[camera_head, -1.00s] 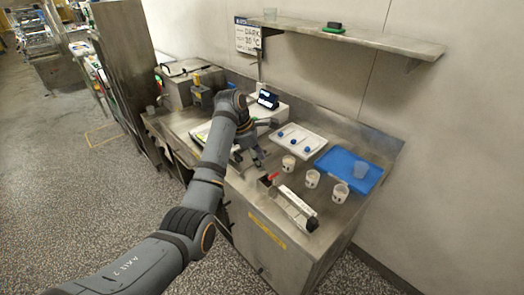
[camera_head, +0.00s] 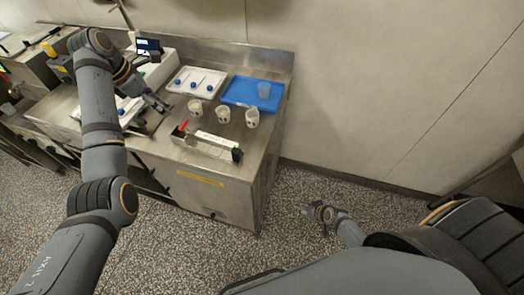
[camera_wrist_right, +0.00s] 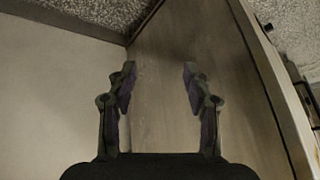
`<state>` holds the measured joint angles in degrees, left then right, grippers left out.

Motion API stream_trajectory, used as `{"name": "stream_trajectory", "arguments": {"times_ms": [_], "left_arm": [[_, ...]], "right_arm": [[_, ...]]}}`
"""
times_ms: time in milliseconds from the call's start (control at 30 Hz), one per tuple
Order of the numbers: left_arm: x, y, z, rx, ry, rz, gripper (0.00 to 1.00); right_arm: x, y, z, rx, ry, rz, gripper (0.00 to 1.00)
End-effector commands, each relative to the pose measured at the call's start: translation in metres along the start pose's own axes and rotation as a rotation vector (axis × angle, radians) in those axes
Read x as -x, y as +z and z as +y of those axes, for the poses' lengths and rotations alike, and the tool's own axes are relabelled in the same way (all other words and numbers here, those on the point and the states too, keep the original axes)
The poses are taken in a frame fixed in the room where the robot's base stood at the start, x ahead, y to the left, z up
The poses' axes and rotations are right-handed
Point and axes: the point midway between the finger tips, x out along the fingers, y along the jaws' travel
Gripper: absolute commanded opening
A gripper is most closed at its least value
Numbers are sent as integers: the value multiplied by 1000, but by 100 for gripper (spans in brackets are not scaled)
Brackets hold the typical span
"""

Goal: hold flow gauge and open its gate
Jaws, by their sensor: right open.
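The flow gauge, a pale metal channel (camera_head: 212,142) with a red handle at its left end and a dark block at its right end, lies near the front edge of the steel table. My left gripper (camera_head: 156,104) is above the table, to the left of the gauge and apart from it; its finger gap is too small to make out. My right gripper (camera_head: 306,212) is low over the floor, right of the table and away from the gauge. The right wrist view shows its two fingers (camera_wrist_right: 157,82) spread with nothing between them. The gate's position cannot be made out.
Several white cups (camera_head: 222,114) stand behind the gauge. Behind them are a white tray (camera_head: 182,88) with blue-ended items and a blue tray (camera_head: 240,96) holding a clear cup (camera_head: 264,90). A device with a dark screen (camera_head: 148,46) stands at the back left. Floor right of the table is clear.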

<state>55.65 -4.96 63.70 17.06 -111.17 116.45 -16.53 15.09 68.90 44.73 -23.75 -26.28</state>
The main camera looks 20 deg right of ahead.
Motion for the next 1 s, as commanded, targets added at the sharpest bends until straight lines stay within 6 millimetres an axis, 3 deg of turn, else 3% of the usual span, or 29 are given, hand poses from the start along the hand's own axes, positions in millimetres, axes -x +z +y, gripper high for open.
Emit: {"name": "stream_trajectory", "arguments": {"times_ms": [33,200,300,433,533,700,1000], "left_arm": [[0,0,0,0,0,0,38],[0,0,0,0,0,0,38],[0,0,0,0,0,0,38],[0,0,0,0,0,0,38],[0,0,0,0,0,0,38],[0,0,0,0,0,0,38],[0,0,0,0,0,0,38]], "right_arm": [[8,-33,-8,9,-40,55,51],[48,-137,-50,57,-213,238,51],[83,-189,-81,103,-325,343,51],[134,-238,-126,207,-462,456,51],[169,-257,-159,342,-536,505,51],[206,-260,-195,585,-577,520,51],[212,-260,-205,658,-578,518,51]]}}
